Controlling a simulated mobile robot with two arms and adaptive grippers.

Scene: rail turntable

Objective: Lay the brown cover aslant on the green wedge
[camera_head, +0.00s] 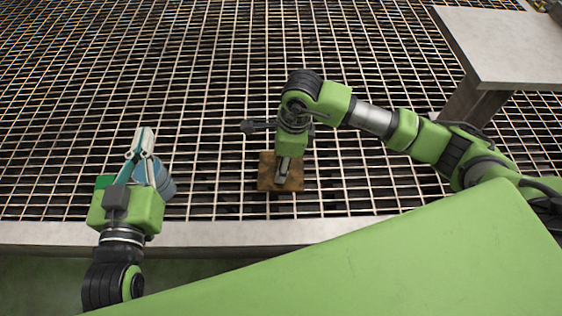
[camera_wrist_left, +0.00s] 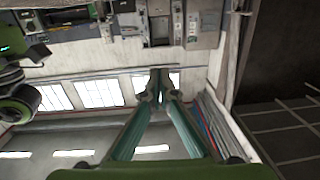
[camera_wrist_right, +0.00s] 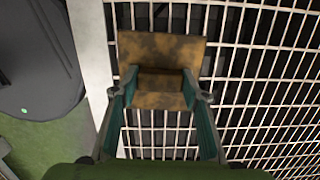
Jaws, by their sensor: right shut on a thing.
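The brown cover (camera_head: 266,172) is a mottled brown square plate with a raised block on it. In the right wrist view the cover (camera_wrist_right: 160,44) hangs between the fingertips, over the grating. My right gripper (camera_head: 282,177) points down and is shut on the raised block. My left gripper (camera_head: 142,145) is at the left, away from the cover, with its fingertips together and nothing seen between them. A small bright green piece (camera_head: 104,182) shows behind the left gripper's body, mostly hidden; I cannot tell whether it is the green wedge.
A blue rounded thing (camera_head: 166,182) is partly hidden behind the left gripper. A metal grating (camera_head: 210,80) spreads all around, with a pale ledge (camera_head: 220,232) along its near side. A grey-topped table (camera_head: 510,45) stands at the upper right. The grating's middle is clear.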

